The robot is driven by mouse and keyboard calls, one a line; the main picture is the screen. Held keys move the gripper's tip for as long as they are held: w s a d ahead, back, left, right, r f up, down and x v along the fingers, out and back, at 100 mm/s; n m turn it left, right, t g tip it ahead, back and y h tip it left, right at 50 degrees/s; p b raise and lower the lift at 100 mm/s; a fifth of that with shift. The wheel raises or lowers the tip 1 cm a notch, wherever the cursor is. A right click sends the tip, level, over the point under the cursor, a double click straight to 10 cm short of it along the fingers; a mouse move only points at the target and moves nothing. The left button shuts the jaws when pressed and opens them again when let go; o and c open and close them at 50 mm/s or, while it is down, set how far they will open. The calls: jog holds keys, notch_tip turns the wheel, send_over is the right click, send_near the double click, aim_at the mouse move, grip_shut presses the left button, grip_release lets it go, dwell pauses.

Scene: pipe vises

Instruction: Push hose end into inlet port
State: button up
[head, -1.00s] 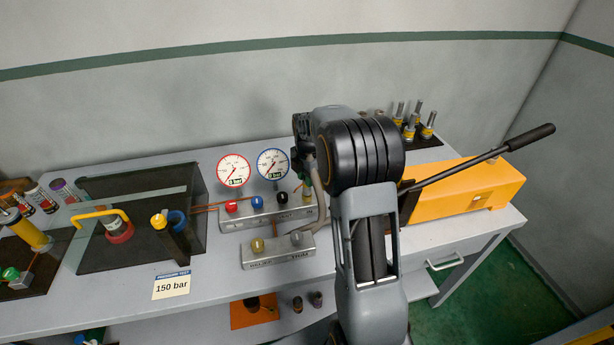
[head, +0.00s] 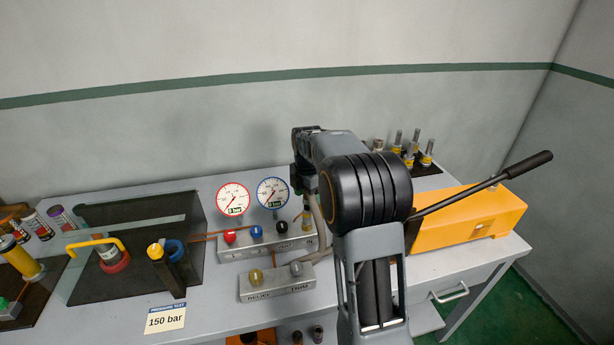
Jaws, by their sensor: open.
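The hose (head: 318,212) is grey and curves down beside my gripper toward the bench. A small brass-coloured fitting (head: 307,222), which looks like the hose end, stands upright at the right end of the grey manifold block (head: 262,248). I cannot tell whether it is seated in the inlet port; the port itself is hidden. My gripper (head: 308,194) points down just above this fitting. It is open, with its fingers small and partly hidden by my arm.
Two gauges (head: 272,193) rise behind the manifold's coloured knobs. A smaller block (head: 277,284) with two knobs sits in front. An orange pump (head: 470,212) with a long lever (head: 480,187) is at right. A dark see-through enclosure (head: 130,240) stands left.

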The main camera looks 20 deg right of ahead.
notch_tip(320, 180, up, 9)
jog(key=shift+r, duration=0.15)
dwell(0.6)
jog(key=f+m, duration=0.1)
jog(key=m, duration=0.1)
jog(key=f+m, duration=0.1)
jog(key=m, duration=0.2)
jog(key=f+m, duration=0.1)
jog(key=m, duration=0.2)
jog(key=shift+s+a+f, duration=0.15)
jog(key=shift+s+f, duration=0.15)
jog(key=shift+s, duration=0.1)
jog(key=s+a+f+m+t, duration=0.1)
jog(key=s+a+m, duration=0.4)
jog(key=s, duration=0.5)
jog(key=s+a+f+m+t, duration=0.1)
jog(key=s+a+m+t, duration=0.1)
jog(key=s+a+m, duration=0.2)
jog(key=s+m, duration=0.3)
jog(key=s, duration=0.4)
jog(key=shift+a+f+m+t, duration=0.25)
jog(key=shift+a+m+t, duration=0.15)
jog(key=shift+s+a+r, duration=0.1)
jog(key=shift+a+r, duration=0.2)
jog(key=shift+r, duration=0.3)
